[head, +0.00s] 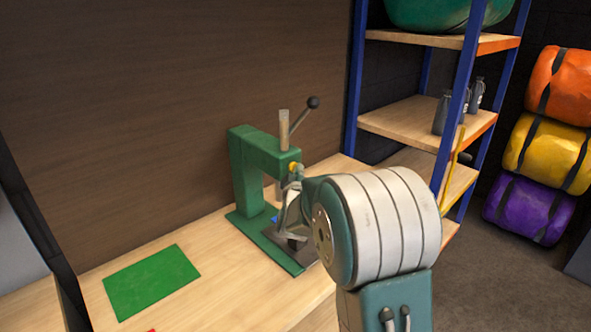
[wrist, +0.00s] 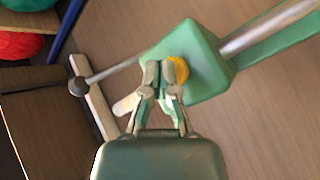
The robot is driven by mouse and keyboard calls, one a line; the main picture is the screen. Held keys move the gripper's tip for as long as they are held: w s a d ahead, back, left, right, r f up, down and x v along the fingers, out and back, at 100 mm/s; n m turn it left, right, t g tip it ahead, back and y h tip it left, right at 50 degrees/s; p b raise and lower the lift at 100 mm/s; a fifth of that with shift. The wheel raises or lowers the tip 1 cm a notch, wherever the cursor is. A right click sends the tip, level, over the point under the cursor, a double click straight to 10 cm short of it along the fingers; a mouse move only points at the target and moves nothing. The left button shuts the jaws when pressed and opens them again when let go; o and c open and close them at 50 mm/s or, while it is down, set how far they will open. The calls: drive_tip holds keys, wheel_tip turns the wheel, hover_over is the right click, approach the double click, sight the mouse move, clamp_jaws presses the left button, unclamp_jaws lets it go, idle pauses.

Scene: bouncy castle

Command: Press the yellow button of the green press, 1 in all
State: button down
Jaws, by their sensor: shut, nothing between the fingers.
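The green press (head: 248,160) stands on the wooden bench, with a grey lever ending in a dark knob (head: 313,102). Its yellow button (head: 292,166) is on the front of the press head, and it also shows in the wrist view (wrist: 178,70). My gripper (wrist: 160,68) is shut and empty, with its fingertips at the left edge of the button and partly covering it. I cannot tell whether they touch it. In the head view, my gripper (head: 291,200) is in front of the press, below its head. A small blue thing (head: 275,218) shows at the press base, mostly hidden.
A green mat (head: 151,281) lies on the wooden bench (head: 215,285) left of the press. A shelf with blue posts (head: 425,120) stands to the right, holding dark bottles (head: 441,115). Orange, yellow and purple rolled bags (head: 545,150) are stacked at far right.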

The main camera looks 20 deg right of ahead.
idle(0.6)
drive_tip(key=shift+s+d, duration=0.3)
drive_tip(key=shift+s, duration=0.55)
drive_tip(key=s, duration=0.1)
drive_tip(key=s+d, duration=0.1)
drive_tip(key=s, duration=0.2)
drive_tip(key=shift+s+d, duration=0.35)
idle(0.5)
